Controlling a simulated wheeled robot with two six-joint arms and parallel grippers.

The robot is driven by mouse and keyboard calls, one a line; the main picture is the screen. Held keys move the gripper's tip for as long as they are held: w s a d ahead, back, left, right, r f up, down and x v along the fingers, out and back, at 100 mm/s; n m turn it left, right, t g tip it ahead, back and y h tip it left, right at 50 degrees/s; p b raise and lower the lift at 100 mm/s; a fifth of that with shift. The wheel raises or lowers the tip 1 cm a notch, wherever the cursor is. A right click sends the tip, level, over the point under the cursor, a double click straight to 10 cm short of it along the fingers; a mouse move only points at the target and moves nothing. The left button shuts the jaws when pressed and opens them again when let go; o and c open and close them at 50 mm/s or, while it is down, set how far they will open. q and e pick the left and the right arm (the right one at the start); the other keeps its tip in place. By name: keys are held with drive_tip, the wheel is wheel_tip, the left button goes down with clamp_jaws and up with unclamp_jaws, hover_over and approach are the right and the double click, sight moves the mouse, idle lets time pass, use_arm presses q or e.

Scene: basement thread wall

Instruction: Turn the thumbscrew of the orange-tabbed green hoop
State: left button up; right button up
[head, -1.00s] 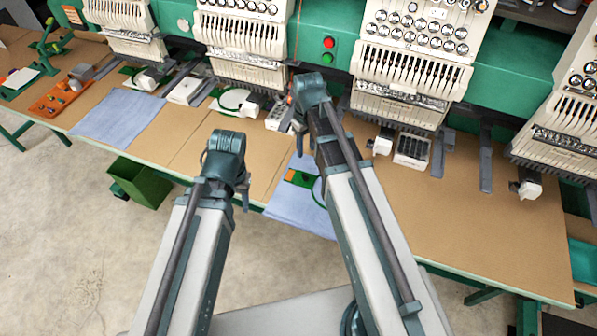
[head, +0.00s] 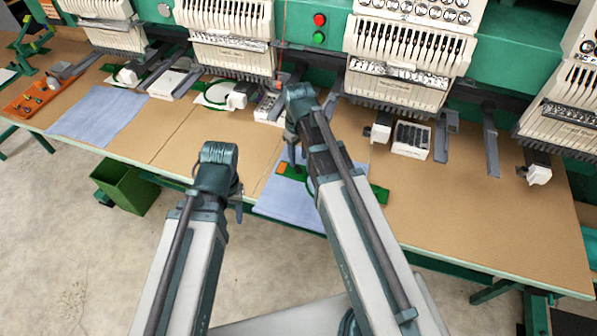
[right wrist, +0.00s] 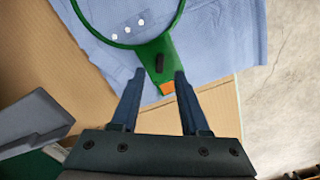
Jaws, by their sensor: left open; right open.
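The green hoop (right wrist: 182,15) with the orange tab (right wrist: 167,88) lies on a blue cloth (right wrist: 222,40). Its dark thumbscrew (right wrist: 159,65) stands on the green neck beside the tab. In the head view the orange tab (head: 282,168) shows, but my right arm hides much of the hoop. My right gripper (right wrist: 159,73) is open and points down, its fingers on either side of the neck near the thumbscrew. I cannot tell whether they touch it. My left gripper (head: 238,208) is open and empty, in front of the table's edge, left of the hoop.
Embroidery heads (head: 410,60) line the back of the tan table (head: 480,220). Another green hoop (head: 217,95) and a second blue cloth (head: 98,115) lie to the left. A white box of dark items (head: 410,140) stands right. A green bin (head: 125,187) is on the floor.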

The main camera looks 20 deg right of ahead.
sight(299, 167)
wheel_tip(299, 167, down, 4)
drive_tip(key=b, duration=0.3)
drive_tip(key=shift+f, duration=0.2)
drive_tip(key=shift+c, duration=0.2)
clamp_jaws()
